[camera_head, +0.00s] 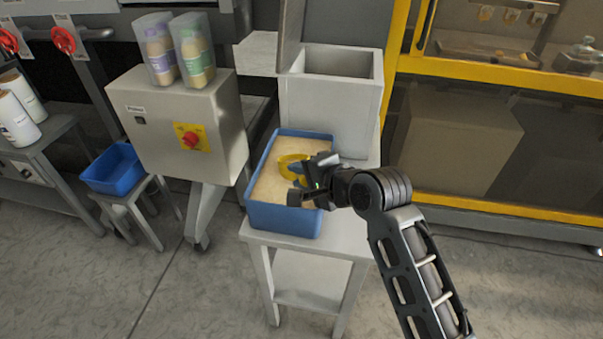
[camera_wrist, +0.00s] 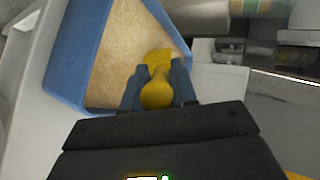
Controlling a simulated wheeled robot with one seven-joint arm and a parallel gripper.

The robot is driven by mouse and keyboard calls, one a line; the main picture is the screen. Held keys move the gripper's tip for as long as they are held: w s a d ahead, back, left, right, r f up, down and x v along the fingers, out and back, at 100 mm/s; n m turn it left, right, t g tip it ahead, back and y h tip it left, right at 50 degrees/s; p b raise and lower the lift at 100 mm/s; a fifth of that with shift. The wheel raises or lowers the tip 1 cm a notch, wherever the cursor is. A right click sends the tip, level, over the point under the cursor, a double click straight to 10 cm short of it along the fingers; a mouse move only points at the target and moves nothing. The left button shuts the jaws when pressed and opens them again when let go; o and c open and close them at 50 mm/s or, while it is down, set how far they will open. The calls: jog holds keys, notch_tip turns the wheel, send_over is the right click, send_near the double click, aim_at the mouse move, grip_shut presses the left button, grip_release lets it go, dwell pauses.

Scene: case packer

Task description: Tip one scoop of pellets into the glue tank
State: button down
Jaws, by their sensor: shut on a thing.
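My gripper (camera_head: 309,182) is over the right part of a blue bin (camera_head: 283,219) filled with pale pellets (camera_head: 270,186). It is shut on a yellow scoop (camera_head: 290,164), whose bowl shows above or in the pellets; I cannot tell whether it touches them. In the wrist view the scoop (camera_wrist: 157,92) sits between the two fingers (camera_wrist: 158,88), and the pellets (camera_wrist: 125,50) lie beyond it. What the scoop holds is not clear. The glue tank (camera_head: 328,98) is the grey box behind the bin, with its lid (camera_head: 340,25) raised and its top open. Its inside bottom is hidden.
The bin and tank stand on a small pale table (camera_head: 345,226). A grey control box (camera_head: 178,125) with a red knob stands left, with two clear cups on top. A yellow-framed machine (camera_head: 480,200) stands right. An empty-looking blue bin (camera_head: 117,168) sits on a stool far left.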

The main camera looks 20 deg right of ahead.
jog(key=shift+f, duration=0.2)
dwell(0.3)
notch_tip(320, 180, up, 9)
jog(key=p, duration=0.8)
dwell(0.6)
